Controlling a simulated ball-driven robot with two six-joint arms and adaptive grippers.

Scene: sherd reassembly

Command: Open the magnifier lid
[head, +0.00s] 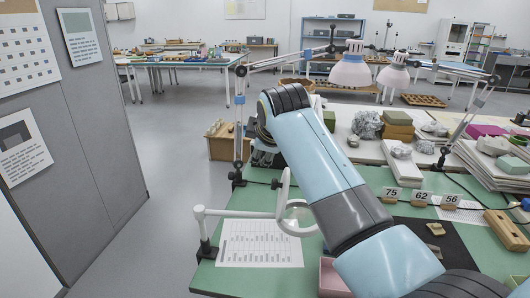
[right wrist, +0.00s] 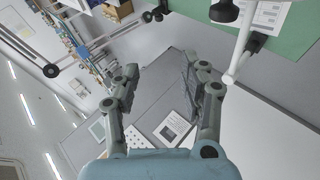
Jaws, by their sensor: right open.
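The magnifier stands on the green table at the left. Its white post (head: 204,235) rises from a dark clamp at the table edge, and a white arm runs right to a round lens ring (head: 297,214). A white upright piece (head: 284,190) stands by the ring; I cannot tell if it is the lid. My right arm hides part of the ring's right side. My right gripper (right wrist: 163,92) is open and empty. In the right wrist view, the white post (right wrist: 241,45) is above and right of the fingers, apart from them. My left gripper is not in view.
A printed sheet (head: 260,244) lies under the magnifier. Number cards, a black mat (head: 430,238), a pink tray (head: 332,278) and a wooden block (head: 505,230) are to the right. Lamp heads (head: 350,70) hang behind. A grey partition (head: 95,130) stands left, with open floor between.

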